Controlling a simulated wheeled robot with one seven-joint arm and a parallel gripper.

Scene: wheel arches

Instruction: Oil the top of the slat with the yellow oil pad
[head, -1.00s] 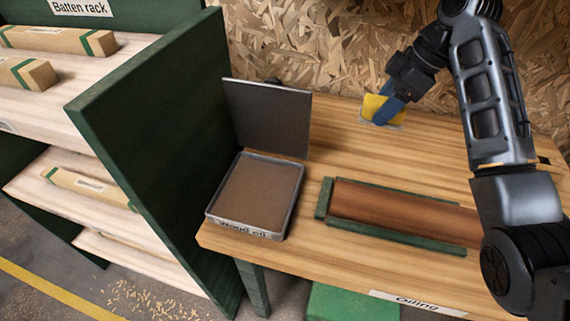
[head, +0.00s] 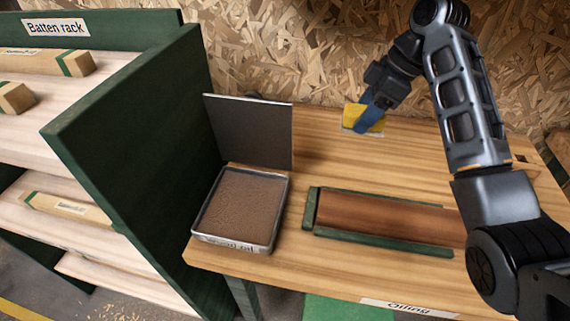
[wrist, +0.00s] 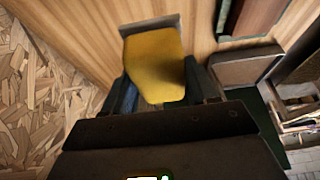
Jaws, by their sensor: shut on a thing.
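The yellow oil pad (head: 366,115) is between the blue fingers of my gripper (head: 365,119), at the back of the bench over a pale square. In the wrist view the pad (wrist: 155,65) fills the space between the fingers, and my gripper (wrist: 158,100) is shut on it. I cannot tell whether the pad touches the square. The slat (head: 375,215) is reddish brown and lies in a green holder (head: 385,242) at the bench's front. Its right end is hidden behind my arm. My gripper is behind the slat, apart from it.
An open tin labelled wood oil (head: 240,205), with its dark lid (head: 250,135) raised, stands left of the slat. A green-sided batten rack (head: 130,130) borders the bench on the left. A chipboard wall (head: 300,50) stands behind. Bare bench lies between pad and slat.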

